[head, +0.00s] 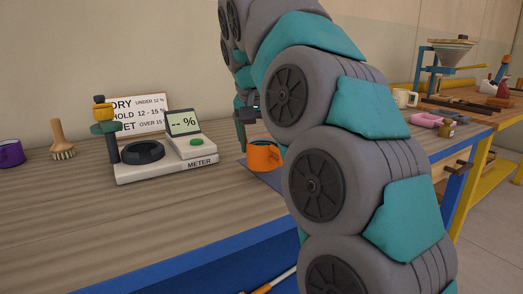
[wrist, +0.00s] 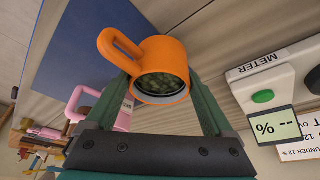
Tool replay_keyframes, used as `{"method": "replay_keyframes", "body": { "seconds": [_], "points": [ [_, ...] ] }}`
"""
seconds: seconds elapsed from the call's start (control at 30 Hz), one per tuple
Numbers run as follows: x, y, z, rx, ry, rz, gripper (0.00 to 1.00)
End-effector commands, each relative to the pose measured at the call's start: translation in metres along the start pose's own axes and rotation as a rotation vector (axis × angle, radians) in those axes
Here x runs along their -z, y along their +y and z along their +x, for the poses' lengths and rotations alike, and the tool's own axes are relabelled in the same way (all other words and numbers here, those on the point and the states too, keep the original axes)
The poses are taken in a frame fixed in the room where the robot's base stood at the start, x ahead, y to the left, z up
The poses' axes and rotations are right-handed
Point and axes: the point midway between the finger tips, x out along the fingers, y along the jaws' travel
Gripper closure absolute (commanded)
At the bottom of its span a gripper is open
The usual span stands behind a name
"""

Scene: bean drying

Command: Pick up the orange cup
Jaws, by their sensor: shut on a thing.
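The orange cup (head: 263,155) is on or just above a dark blue mat (head: 259,174) on the bench, right of the meter in the head view. In the wrist view the orange cup (wrist: 163,70) shows its open mouth with greenish beans inside, and its handle points to the upper left. My gripper (wrist: 158,92) is shut on the cup, with one finger on each side of it. In the head view my arm covers part of the cup and most of the gripper. I cannot tell whether the cup touches the mat.
The moisture meter (head: 165,165) stands left of the cup, with a sign (head: 138,112) behind it. A brush (head: 60,142) and a purple cup (head: 11,153) are further left. A cream mug (head: 404,97) and tools stand at right.

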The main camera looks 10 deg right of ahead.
Motion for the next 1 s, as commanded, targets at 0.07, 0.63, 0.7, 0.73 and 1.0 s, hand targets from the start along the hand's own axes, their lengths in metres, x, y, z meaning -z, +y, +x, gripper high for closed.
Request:
{"method": "replay_keyframes", "body": {
  "seconds": [0.07,0.63,0.7,0.73,1.0],
  "points": [
    [0.002,0.000,-0.003,-0.001,0.000,0.000,0.81],
    [-0.019,0.043,-0.023,0.001,0.003,-0.001,0.81],
    [-0.025,0.054,-0.026,0.001,0.003,0.000,0.81],
    [-0.028,0.059,-0.028,0.001,0.003,0.000,0.81],
    [-0.053,0.107,-0.044,0.000,0.003,0.001,0.81]
  ]
}}
